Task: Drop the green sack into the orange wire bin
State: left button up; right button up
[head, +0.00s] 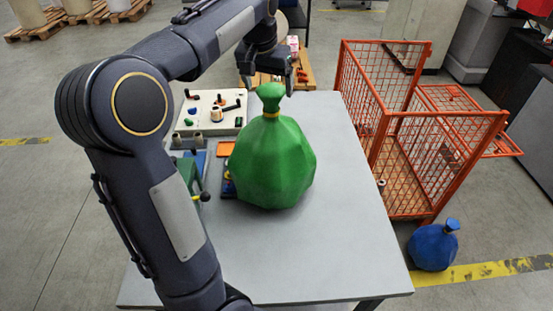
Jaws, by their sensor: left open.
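The green sack (272,165) stands upright on the grey table, tied with a yellow band below its bunched top. My left gripper (270,82) is open at the sack's top, with its fingers pointing down; whether they touch the sack I cannot tell. The orange wire bin (408,128) stands on the floor to the right of the table, with its mesh front panel folded down on the right side and a wooden-looking floor inside. My right gripper is not in the head view.
The grey table (330,240) is bare at its front and right. A white board with small parts (205,118) and a green tool (188,172) lie left of the sack. A blue sack (433,246) sits on the floor before the bin. Pallets stand behind.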

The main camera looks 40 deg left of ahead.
aim_at(271, 101)
pick_arm(q)
jog(key=p+x, duration=0.1)
jog(key=x, duration=0.5)
jog(key=shift+w+a+f+p, duration=0.1)
jog(key=shift+a+f+p, duration=0.05)
jog(key=shift+f+p, duration=0.15)
jog(key=shift+c, duration=0.3)
jog(key=shift+r, duration=0.1)
grip_shut()
jog(key=shift+r, duration=0.1)
